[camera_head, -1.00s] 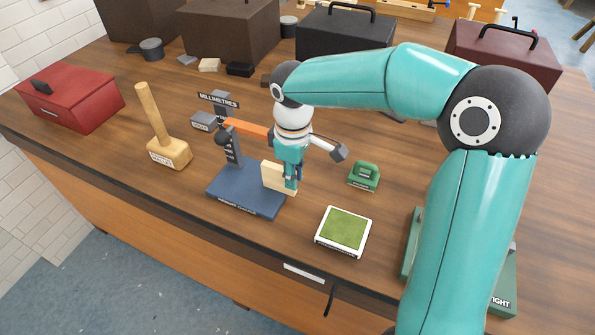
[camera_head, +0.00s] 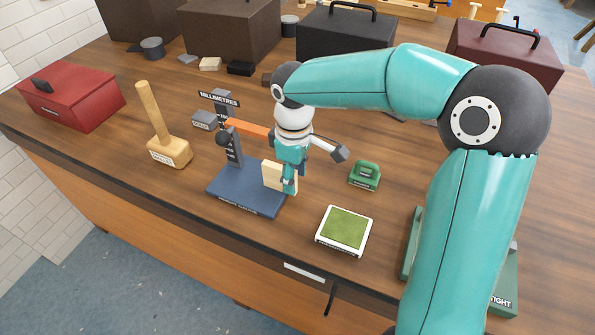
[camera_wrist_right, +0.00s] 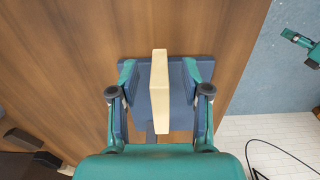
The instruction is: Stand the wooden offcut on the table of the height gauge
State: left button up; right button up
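The wooden offcut (camera_head: 272,177), a pale block, stands upright on the blue table of the height gauge (camera_head: 228,192), near its right side. The gauge's dark post and orange arm (camera_head: 248,129) rise at the left of the offcut. My right gripper (camera_head: 288,177) is lowered around the offcut from above and hides part of it. In the right wrist view the fingers (camera_wrist_right: 160,75) are open on either side of the offcut (camera_wrist_right: 159,92), with a gap on both sides. What looks like my left gripper (camera_wrist_right: 300,40) shows small at the wrist view's right edge; its opening is unclear.
A wooden mallet (camera_head: 166,140) stands left of the gauge. A green-topped pad (camera_head: 344,229) and a small green block with a handle (camera_head: 364,175) lie to the right. A red box (camera_head: 70,95) is at far left; larger cases line the back.

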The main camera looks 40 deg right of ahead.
jog(key=shift+r, duration=0.2)
notch_tip(320, 180, up, 12)
jog(key=shift+f, duration=0.25)
jog(key=shift+s, duration=0.1)
dwell(0.5)
